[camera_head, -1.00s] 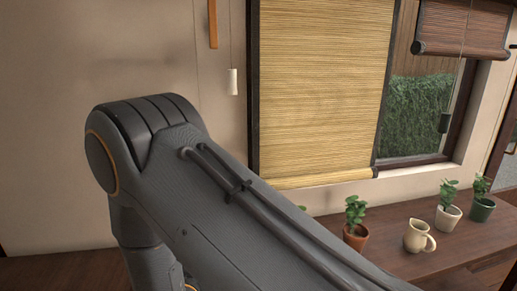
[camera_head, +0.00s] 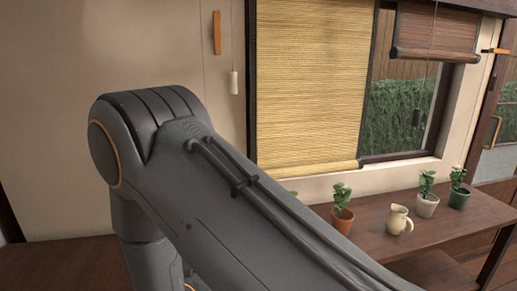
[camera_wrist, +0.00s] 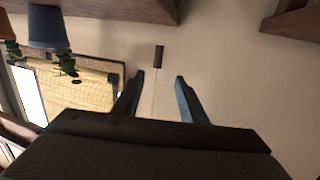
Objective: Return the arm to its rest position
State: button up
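My arm (camera_head: 200,190) fills the left and middle of the head view, with its large joint at the upper left and a link running down to the lower right. My gripper (camera_wrist: 160,85) shows only in the wrist view. Its two fingers stand apart with nothing between them, so it is open and empty. The gripper is outside the head view.
A wooden shelf (camera_head: 440,222) under the window holds a terracotta plant pot (camera_head: 343,220), a cream jug (camera_head: 398,220), a white pot (camera_head: 427,205) and a green pot (camera_head: 460,198). A straw blind (camera_head: 308,80) and a dark blind (camera_head: 440,28) hang behind. Bare wall lies at left.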

jog(key=w+d+r+g+y, duration=0.1)
jog(key=w+d+g, duration=0.1)
jog(key=d+g, duration=0.35)
jog(key=w+d+r+g+y, duration=0.1)
jog(key=w+d+g, duration=0.1)
jog(key=d, duration=0.7)
jog(key=s+d+r+g, duration=0.2)
jog(key=s+d+g, duration=0.2)
jog(key=s+d, duration=0.7)
jog(key=s+d+r+g+h, duration=0.1)
jog(key=s+d+r+g, duration=0.2)
jog(key=s+d, duration=0.8)
jog(key=shift+s+d+g+h, duration=0.15)
jog(key=shift+d+g+h, duration=0.2)
jog(key=shift+g, duration=0.6)
